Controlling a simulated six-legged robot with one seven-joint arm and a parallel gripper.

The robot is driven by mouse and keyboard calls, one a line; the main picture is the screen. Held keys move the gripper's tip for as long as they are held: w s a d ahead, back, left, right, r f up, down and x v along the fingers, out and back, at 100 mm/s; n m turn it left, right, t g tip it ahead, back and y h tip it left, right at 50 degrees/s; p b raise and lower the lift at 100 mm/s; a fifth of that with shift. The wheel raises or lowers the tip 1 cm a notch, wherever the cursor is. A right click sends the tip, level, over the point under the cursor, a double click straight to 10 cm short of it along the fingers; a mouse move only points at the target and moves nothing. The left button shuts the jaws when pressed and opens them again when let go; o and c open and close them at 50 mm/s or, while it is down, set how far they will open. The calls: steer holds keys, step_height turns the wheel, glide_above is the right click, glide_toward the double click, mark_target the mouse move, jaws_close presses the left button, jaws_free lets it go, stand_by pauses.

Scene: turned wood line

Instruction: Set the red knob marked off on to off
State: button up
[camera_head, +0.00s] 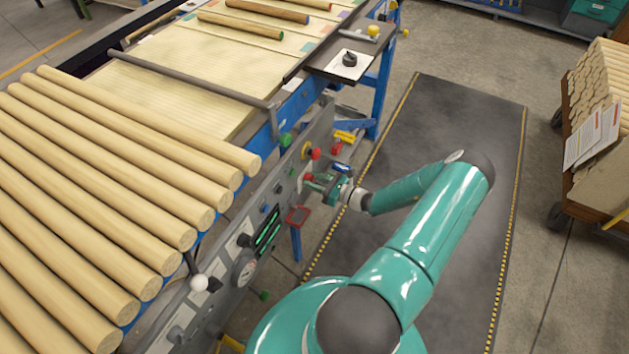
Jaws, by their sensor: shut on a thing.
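My gripper (313,182) reaches the grey control panel from the right, its fingers at the panel's face. It is shut on the small red knob (307,177), of which only a little shows at the fingertips. The knob's marks and which way it points are too small to read. The grey panel (282,196) runs along the side of the machine and carries several knobs, buttons and a gauge.
A red mushroom button (315,153) on a yellow plate sits just above my gripper. A small red box (297,216) juts out below. A lever with a white ball (200,282) and a round gauge (244,268) are nearer.

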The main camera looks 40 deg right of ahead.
steer(key=shift+n, duration=0.4)
steer(key=n, duration=0.3)
steer(key=shift+n, duration=0.3)
steer(key=shift+a+n, duration=0.1)
steer(key=shift+n, duration=6.7)
steer(key=shift+f, duration=0.1)
steer(key=o, duration=1)
